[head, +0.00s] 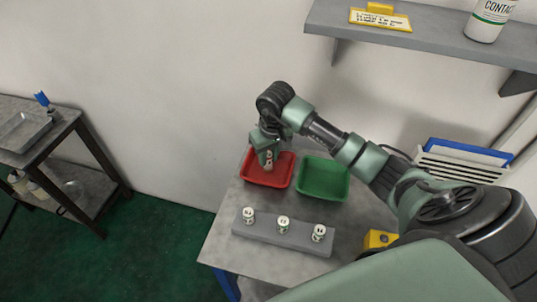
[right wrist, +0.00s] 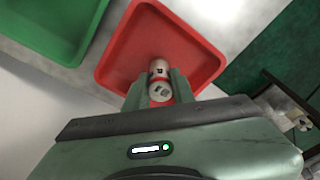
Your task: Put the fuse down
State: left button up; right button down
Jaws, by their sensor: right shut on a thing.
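My right gripper (head: 268,158) is over the red tray (head: 283,180) and is shut on a fuse (head: 268,160). In the right wrist view, the fuse (right wrist: 159,76) is a small cylinder with a pale end and dark print, between the two fingers (right wrist: 160,90) of the gripper. The red tray (right wrist: 205,62) lies behind it in that view. I cannot tell whether the fuse touches the tray floor. Several similar fuses are not all in the hand: three stand in the grey block, at left (head: 248,215), middle (head: 283,224) and right (head: 319,232). My left gripper is not in view.
A green tray (head: 325,179) stands right of the red tray on the grey table (head: 222,238). The grey block (head: 270,236) lies along the front. A yellow object (head: 378,240) is at the right. A shelf (head: 440,40) hangs above; a side table (head: 60,138) stands left.

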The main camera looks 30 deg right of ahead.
jog(key=shift+f, duration=0.25)
jog(key=c, duration=1.6)
grip_release()
jog(key=shift+f, duration=0.1)
jog(key=o, duration=0.4)
jog(key=shift+r, duration=0.2)
jog(key=shift+r, duration=0.2)
jog(key=r+b, duration=0.1)
jog(key=r, duration=0.2)
jog(key=s+r, duration=0.1)
jog(key=r, duration=0.3)
jog(key=r+b, duration=0.1)
jog(key=r, duration=0.3)
jog(key=shift+s+r+b, duration=0.25)
jog(key=shift+s+b, duration=0.1)
jog(key=shift+s, duration=0.05)
